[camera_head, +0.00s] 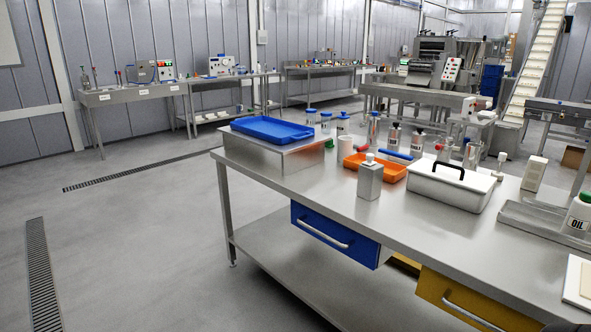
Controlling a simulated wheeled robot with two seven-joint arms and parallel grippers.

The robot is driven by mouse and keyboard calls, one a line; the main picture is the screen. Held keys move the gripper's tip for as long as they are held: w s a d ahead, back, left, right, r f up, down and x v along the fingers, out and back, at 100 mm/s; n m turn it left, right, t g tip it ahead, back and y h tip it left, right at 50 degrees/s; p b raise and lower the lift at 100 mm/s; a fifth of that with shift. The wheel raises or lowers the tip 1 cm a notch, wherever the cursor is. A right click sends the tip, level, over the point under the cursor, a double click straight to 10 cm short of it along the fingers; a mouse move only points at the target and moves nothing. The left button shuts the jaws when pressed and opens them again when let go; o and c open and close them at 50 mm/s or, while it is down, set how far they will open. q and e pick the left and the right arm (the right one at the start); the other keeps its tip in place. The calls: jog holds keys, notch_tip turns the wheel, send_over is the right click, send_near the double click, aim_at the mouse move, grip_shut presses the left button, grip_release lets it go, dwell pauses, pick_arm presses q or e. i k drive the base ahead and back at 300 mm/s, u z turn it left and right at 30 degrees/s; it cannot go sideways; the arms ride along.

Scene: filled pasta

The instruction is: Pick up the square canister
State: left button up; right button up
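A grey square canister (369,183) with a white cap stands upright near the front edge of the steel workbench (420,228), left of a white lidded box (450,187). A second box-shaped container, white with a small cap (534,174), stands upright further right, behind the white box. The orange tray (395,173) lies just behind the grey canister and is partly hidden by it. Neither of my grippers shows in this view.
A blue tray (272,129) lies on a raised metal block (272,155) at the bench's left end. Several bottles and jars stand along the back. An oil bottle (577,216) stands at the right. The bench front left of the canister is clear. Open floor (140,240) lies left.

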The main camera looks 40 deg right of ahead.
aim_at(371, 179)
jog(key=u, duration=0.1)
jog(key=i, duration=1.85)
jog(key=z, duration=1.45)
jog(key=i, duration=0.9)
jog(key=z, duration=1)
